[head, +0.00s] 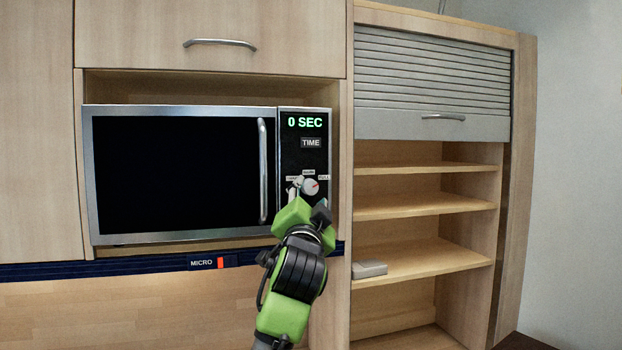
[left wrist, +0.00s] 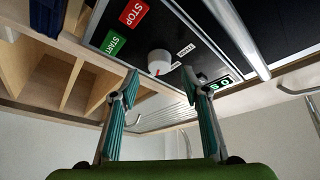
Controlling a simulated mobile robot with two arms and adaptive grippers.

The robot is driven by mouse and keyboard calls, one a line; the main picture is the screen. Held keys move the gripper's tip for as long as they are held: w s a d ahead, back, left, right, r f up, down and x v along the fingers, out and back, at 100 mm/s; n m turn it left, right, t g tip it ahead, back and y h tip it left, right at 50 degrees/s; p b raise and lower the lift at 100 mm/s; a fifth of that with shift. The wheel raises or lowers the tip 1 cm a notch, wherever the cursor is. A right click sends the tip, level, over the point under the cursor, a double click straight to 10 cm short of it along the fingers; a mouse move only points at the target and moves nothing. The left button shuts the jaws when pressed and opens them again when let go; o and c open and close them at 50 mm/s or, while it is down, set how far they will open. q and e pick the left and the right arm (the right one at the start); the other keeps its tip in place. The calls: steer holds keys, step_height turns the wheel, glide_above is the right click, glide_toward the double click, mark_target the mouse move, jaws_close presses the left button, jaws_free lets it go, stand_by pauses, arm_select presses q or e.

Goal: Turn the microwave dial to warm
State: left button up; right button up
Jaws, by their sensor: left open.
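The microwave (head: 180,175) sits in a cabinet niche, door shut, its display (head: 305,122) reading 0 SEC. Its round pale dial (head: 311,187) is on the right-hand panel, with small labels around it, too small to read. The dial's red mark is on its right side in the head view. My left gripper (head: 309,196) is in front of the panel and partly covers the dial area. In the left wrist view the dial (left wrist: 158,60) lies ahead, between the lines of the two open fingers (left wrist: 160,83). I see no clear contact. My right gripper is not visible.
The door handle (head: 263,170) stands just left of the panel. Green START (left wrist: 115,43) and red STOP (left wrist: 133,12) buttons lie near the dial. Open shelves (head: 425,205) are to the right, with a small grey object (head: 369,269) on one. A drawer handle (head: 220,44) is above.

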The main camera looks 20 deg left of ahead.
mark_target(311, 188)
arm_select(q)
steer(key=shift+p+x, duration=0.65)
steer(key=shift+x, duration=1.15)
